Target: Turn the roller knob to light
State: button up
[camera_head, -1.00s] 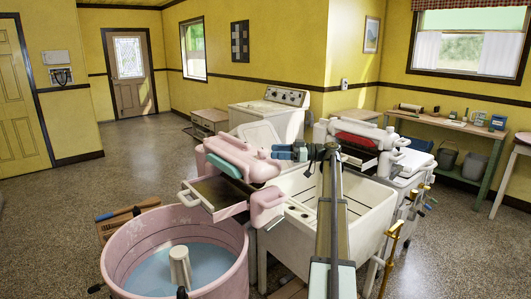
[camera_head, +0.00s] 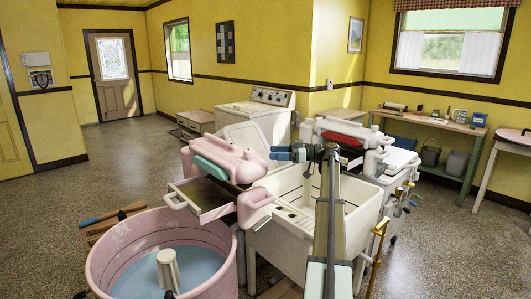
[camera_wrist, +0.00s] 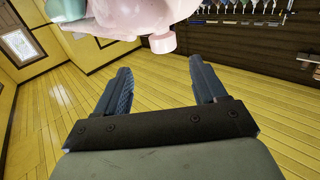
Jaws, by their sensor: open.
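The pink wringer (camera_head: 225,158) stands over the pink round tub (camera_head: 110,258), left of my arm. My gripper (camera_head: 274,153) is beside the wringer's right end, with its fingers toward it. In the wrist view my gripper (camera_wrist: 160,80) is open and nothing is between the fingers. A pink round knob (camera_wrist: 163,42) juts from the wringer body (camera_wrist: 125,15) beyond the fingertips, apart from them. A teal part (camera_wrist: 65,8) is at the upper left there. Any markings on the knob are not readable.
A white double sink (camera_head: 280,240) lies under my arm. A white wringer (camera_head: 340,128) with a red part stands behind it to the right. Brass taps (camera_head: 378,240) rise at the sink's right. A washing machine (camera_head: 250,118) stands behind.

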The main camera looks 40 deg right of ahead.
aim_at(247, 150)
jog(key=s+a+m+t+h, duration=0.45)
jog(key=a+m+h, duration=0.65)
jog(key=h, duration=0.5)
jog(key=shift+t, duration=0.25)
jog(key=w+d, duration=0.1)
jog(key=w, duration=0.3)
jog(key=w+d, duration=0.1)
jog(key=w, duration=0.4)
jog(key=w+d, duration=0.1)
jog(key=w, duration=0.3)
jog(key=shift+w+d+r, duration=0.15)
jog(key=shift+w+d, duration=0.05)
jog(key=shift+w, duration=0.1)
jog(key=c, duration=1)
jog(key=shift+o, duration=0.2)
